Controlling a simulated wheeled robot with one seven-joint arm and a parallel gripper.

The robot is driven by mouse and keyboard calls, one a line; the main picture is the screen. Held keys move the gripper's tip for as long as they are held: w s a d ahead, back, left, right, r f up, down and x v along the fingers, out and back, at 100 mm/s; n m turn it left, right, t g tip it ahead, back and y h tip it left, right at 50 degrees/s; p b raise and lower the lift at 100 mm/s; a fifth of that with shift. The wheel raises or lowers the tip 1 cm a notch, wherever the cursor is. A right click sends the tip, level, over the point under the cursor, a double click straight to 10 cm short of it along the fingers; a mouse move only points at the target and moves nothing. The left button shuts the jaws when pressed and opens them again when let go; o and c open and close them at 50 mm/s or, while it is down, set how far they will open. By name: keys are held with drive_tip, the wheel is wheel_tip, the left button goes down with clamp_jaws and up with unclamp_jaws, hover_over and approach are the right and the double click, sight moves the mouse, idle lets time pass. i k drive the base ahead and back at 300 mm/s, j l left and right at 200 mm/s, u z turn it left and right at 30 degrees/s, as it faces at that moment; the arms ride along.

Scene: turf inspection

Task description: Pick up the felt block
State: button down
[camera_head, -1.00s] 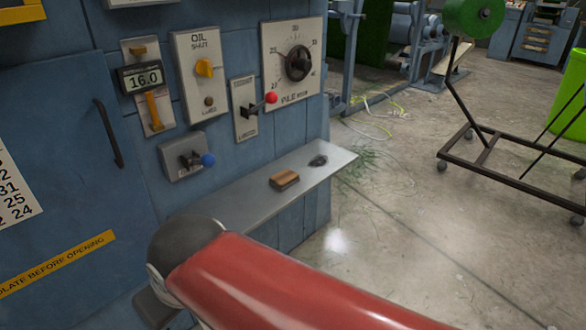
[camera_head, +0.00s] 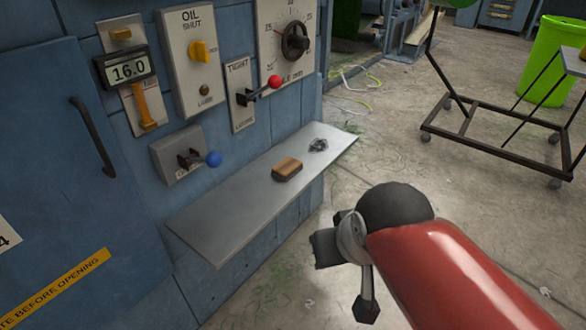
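The felt block (camera_head: 287,169) is a small brown block with a dark lower part. It lies on the grey metal shelf (camera_head: 225,215) that juts from the blue machine cabinet. My gripper (camera_head: 342,278) is in front of the shelf, to the lower right of the block and apart from it. Its dark fingers are spread, with one toward the left and one hanging down, and I see nothing between them. My red arm with its dark joint fills the lower right and hides the floor behind it.
A small dark crumpled thing (camera_head: 318,145) lies on the shelf right of the block. A wheeled frame (camera_head: 480,140) and green bin (camera_head: 550,60) stand right.

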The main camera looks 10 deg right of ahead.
sight(286, 170)
drive_tip(key=i+l, duration=0.2)
drive_tip(key=i+l+u, duration=0.1)
drive_tip(key=l, duration=0.35)
drive_tip(key=i+l, duration=0.25)
drive_tip(key=i+l+u, duration=0.1)
drive_tip(key=l, duration=0.3)
drive_tip(key=i+l, duration=0.25)
drive_tip(key=l+u, duration=0.05)
drive_tip(key=l, duration=0.05)
